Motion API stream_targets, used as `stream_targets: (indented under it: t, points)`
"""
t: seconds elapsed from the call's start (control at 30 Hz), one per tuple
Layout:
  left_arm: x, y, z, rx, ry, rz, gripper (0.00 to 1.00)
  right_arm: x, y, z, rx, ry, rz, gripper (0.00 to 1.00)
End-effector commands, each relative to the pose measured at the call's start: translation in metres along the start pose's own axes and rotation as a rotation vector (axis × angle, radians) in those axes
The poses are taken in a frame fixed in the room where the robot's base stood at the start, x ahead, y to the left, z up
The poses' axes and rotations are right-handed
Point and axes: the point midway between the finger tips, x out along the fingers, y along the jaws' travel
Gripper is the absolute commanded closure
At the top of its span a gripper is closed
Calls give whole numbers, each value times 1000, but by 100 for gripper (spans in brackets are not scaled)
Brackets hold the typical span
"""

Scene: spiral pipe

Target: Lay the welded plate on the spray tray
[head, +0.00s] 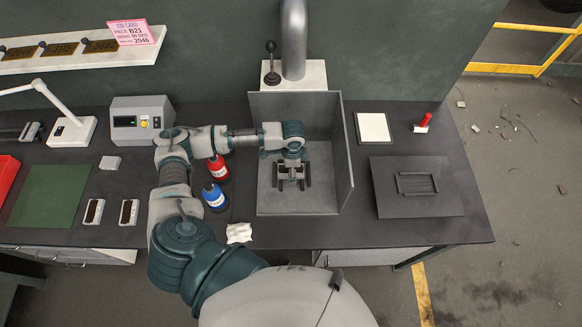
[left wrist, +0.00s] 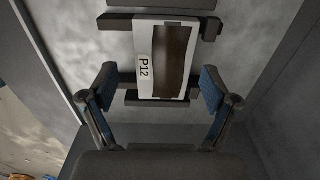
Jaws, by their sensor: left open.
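A light plate with a dark middle strip and a P12 label (left wrist: 166,62) lies across two dark bars (left wrist: 140,101) in the left wrist view. The bars stand on the pale floor of the grey open booth (head: 325,205). My left gripper (head: 291,179) is open above the booth floor. In the left wrist view its blue-padded fingertips (left wrist: 158,88) are spread on either side of the plate with visible gaps, not touching it. In the head view the gripper hides most of the plate. I cannot tell which surface is the spray tray. My right gripper is not in view.
The booth has walls at the back and right. Right of it are a pale square pad (head: 373,128), a red-handled piece (head: 423,123) and a dark panel with a raised frame (head: 417,205). Red (head: 217,169) and blue bottles (head: 215,197) stand close left, under my arm.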

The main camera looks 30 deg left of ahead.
Motion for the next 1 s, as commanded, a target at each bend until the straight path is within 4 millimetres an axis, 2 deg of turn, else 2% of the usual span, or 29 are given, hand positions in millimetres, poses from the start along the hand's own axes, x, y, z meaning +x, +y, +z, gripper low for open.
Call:
stream_targets:
  t: [0.17,0.4,0.53,0.7,1.0]
  points:
    - [-24,-3,2,0,6,-2,13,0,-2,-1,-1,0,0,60]
    - [-78,-4,3,0,8,-3,13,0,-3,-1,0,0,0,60]
    - [-101,-4,3,-1,7,-2,13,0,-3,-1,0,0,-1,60]
    - [-115,-4,2,-1,5,-1,13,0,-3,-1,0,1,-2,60]
    - [-117,-3,3,-1,5,0,13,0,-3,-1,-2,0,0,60]
